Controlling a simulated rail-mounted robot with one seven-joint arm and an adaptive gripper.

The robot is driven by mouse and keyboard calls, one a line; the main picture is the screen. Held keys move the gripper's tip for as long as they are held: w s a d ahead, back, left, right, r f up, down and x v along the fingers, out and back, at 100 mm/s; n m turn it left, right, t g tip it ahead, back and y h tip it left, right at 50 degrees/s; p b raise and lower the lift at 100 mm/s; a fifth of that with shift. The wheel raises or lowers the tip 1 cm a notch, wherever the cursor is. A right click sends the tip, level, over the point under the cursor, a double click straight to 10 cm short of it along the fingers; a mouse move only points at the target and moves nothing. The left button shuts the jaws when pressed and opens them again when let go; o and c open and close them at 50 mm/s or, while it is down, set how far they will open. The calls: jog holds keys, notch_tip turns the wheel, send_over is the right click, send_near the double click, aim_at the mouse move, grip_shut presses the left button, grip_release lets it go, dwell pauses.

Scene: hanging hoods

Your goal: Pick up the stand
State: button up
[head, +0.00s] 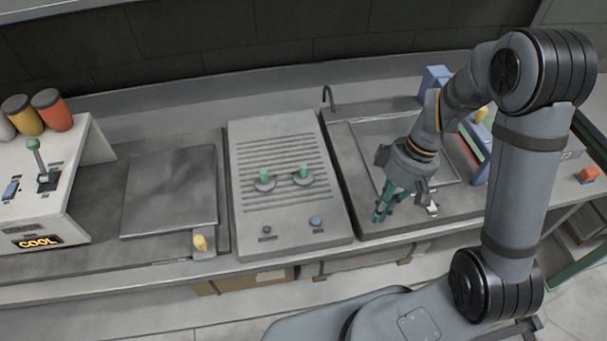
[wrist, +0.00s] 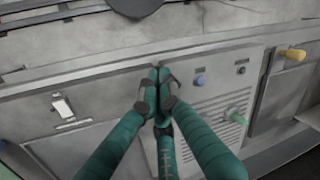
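No object in view is plainly a stand. The nearest candidates are two small green uprights on round grey bases, a left one (head: 264,180) and a right one (head: 303,174), on the vented panel. One green upright (wrist: 236,116) also shows in the wrist view. My gripper (head: 382,217) points down over the right-hand bay near its front edge, to the right of both uprights. In the wrist view its green fingers (wrist: 157,92) come together at the tips, with nothing visible between them.
The vented panel (head: 285,217) has front knobs. A small silver fitting (head: 432,209) is right of my gripper. Blue, green and red upright pieces (head: 473,146) stand behind it. A lever console (head: 75,190) with coloured cups is at left. The dark square plate (head: 168,190) is bare.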

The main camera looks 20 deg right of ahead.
jog(key=shift+o, duration=1.2)
jog(key=o, duration=0.6)
